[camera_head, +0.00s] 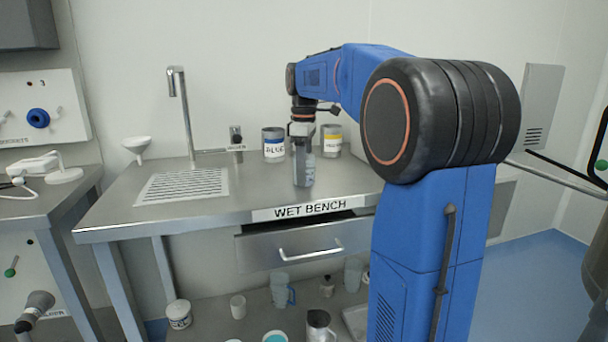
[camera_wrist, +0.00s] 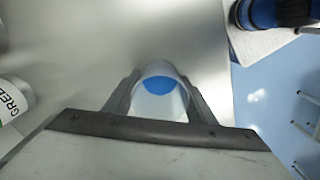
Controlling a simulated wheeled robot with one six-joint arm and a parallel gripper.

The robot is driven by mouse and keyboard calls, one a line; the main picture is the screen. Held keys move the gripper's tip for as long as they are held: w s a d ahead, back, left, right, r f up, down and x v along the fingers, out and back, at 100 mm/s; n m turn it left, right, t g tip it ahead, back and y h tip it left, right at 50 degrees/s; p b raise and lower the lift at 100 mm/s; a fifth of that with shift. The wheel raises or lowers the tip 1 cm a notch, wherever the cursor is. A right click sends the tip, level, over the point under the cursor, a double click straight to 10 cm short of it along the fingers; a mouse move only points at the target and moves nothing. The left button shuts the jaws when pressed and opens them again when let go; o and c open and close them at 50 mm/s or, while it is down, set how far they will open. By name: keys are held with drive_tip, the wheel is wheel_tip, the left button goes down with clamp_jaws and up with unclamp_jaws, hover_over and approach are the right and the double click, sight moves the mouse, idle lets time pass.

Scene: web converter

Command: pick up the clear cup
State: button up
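The clear cup (camera_head: 304,172) is at the front part of the wet bench (camera_head: 245,200), above the drawer. It is upright and hangs directly below my gripper (camera_head: 303,150). In the wrist view the clear cup (camera_wrist: 160,98) lies between the two fingers of my gripper (camera_wrist: 160,90), with blue showing inside it. The fingers press close against both its sides, so my gripper looks shut on it. I cannot tell whether its base touches the bench top.
Labelled cans, one with a blue label (camera_head: 273,145) and one with a yellow label (camera_head: 331,140), stand behind the cup. A tap (camera_head: 185,115) and drain grate (camera_head: 183,186) are to the left. Several containers sit on the lower shelf. The bench's left middle is clear.

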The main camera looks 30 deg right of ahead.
drive_tip(key=shift+c, duration=0.9)
wheel_tip(320, 180, up, 10)
drive_tip(key=shift+w, duration=0.1)
